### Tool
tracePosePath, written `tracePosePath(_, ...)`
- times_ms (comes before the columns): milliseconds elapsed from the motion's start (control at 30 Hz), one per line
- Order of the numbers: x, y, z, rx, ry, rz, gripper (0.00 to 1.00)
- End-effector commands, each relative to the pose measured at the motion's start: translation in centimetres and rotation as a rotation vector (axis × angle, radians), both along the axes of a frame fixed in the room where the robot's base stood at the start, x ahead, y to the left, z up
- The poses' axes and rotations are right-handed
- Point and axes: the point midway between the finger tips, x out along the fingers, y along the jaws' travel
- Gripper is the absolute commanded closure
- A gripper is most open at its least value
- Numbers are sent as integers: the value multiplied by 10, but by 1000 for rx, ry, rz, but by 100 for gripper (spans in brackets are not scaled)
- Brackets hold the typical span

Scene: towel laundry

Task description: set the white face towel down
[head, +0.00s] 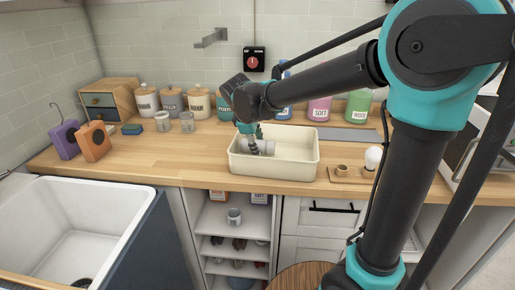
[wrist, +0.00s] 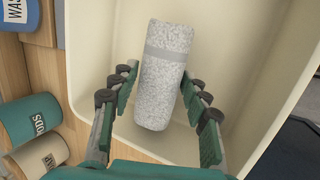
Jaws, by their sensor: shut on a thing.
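The white face towel (wrist: 164,72) is a rolled, speckled white-grey bundle with a plain grey band. In the wrist view it lies between the two fingers of my gripper (wrist: 160,88), which is shut on it. In the head view my gripper (head: 253,145) reaches down into the left part of a cream tub (head: 275,170) on the wooden counter, and the towel (head: 267,147) shows pale inside the tub. I cannot tell whether the towel touches the tub floor.
The right part of the tub looks empty. A wooden tray (head: 348,178) with a white-topped brush stands to its right. Lidded canisters (head: 172,101) and coloured bottles (head: 319,108) line the back. A white sink (head: 75,225) is at the left.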

Motion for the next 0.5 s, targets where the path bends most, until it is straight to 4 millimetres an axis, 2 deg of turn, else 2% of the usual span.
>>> tracePosePath(133, 0, 0, -16, 0, 0, 0, 80)
tracePosePath(500, 0, 0, -20, 0, 0, 0, 80)
